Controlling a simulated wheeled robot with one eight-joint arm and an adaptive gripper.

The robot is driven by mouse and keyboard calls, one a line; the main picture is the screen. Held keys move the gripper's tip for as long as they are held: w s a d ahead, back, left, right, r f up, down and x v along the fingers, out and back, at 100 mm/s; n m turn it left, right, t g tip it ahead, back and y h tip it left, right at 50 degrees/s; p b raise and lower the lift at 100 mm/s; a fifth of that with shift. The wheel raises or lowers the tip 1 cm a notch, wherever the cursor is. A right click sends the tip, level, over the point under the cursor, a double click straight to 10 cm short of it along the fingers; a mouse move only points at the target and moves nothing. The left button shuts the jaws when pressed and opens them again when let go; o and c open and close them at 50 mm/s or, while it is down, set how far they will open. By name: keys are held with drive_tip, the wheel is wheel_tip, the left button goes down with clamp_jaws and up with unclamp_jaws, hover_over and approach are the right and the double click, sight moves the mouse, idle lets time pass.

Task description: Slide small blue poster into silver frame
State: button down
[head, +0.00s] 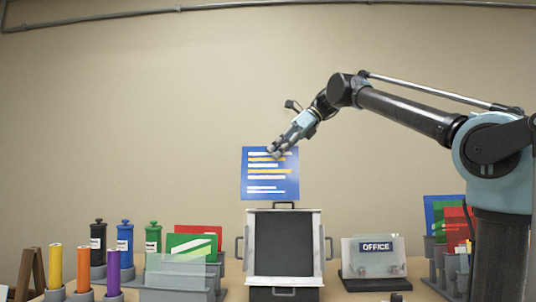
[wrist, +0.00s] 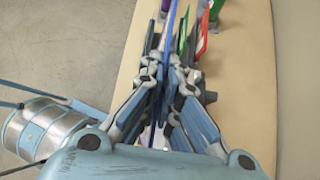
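The small blue poster (head: 268,188) with white and yellow lines hangs upright in the air, above and a little left of the silver frame. My gripper (head: 278,152) is shut on its upper edge. In the wrist view the poster shows edge-on as a thin blue strip (wrist: 170,33) between the fingers (wrist: 165,65). The silver frame (head: 316,245) stands upright on the table with a dark, empty-looking panel and handles at its top and sides. The poster's lower edge appears just above the frame's top handle; the depth between them is hard to tell.
Left of the frame stand red and green cards (head: 192,242) in a holder, several capped bottles (head: 125,243) and coloured tubes (head: 55,267). On the right are an OFFICE sign holder (head: 375,262) and a rack of coloured sheets (head: 445,215). The air above is clear.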

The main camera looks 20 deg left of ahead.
sight(290, 151)
drive_tip(key=d, duration=0.2)
drive_tip(key=w+d, duration=0.1)
drive_tip(key=d, duration=0.1)
drive_tip(key=w+a+f, duration=0.2)
drive_tip(key=w+a, duration=0.1)
drive_tip(key=w, duration=0.8)
drive_tip(key=shift+f, duration=0.15)
drive_tip(key=shift+w+d, duration=0.1)
drive_tip(key=shift+d, duration=0.05)
idle(1.0)
drive_tip(key=shift+s+d+f, duration=0.1)
drive_tip(key=shift+s+f, duration=0.1)
drive_tip(key=shift+f, duration=0.75)
drive_tip(key=shift+s+f, duration=0.15)
drive_tip(key=shift+f, duration=0.8)
idle(1.0)
drive_tip(key=shift+s+d+f, duration=0.1)
drive_tip(key=shift+s+f, duration=0.2)
drive_tip(key=shift+f, duration=1.3)
drive_tip(key=shift+s+d+f, duration=0.1)
drive_tip(key=shift+s+f, duration=0.15)
drive_tip(key=shift+f, duration=1.4)
drive_tip(key=shift+s+f, duration=0.3)
drive_tip(key=shift+f, duration=1.3)
drive_tip(key=c, duration=1.7)
unclamp_jaws()
drive_tip(key=shift+f, duration=0.1)
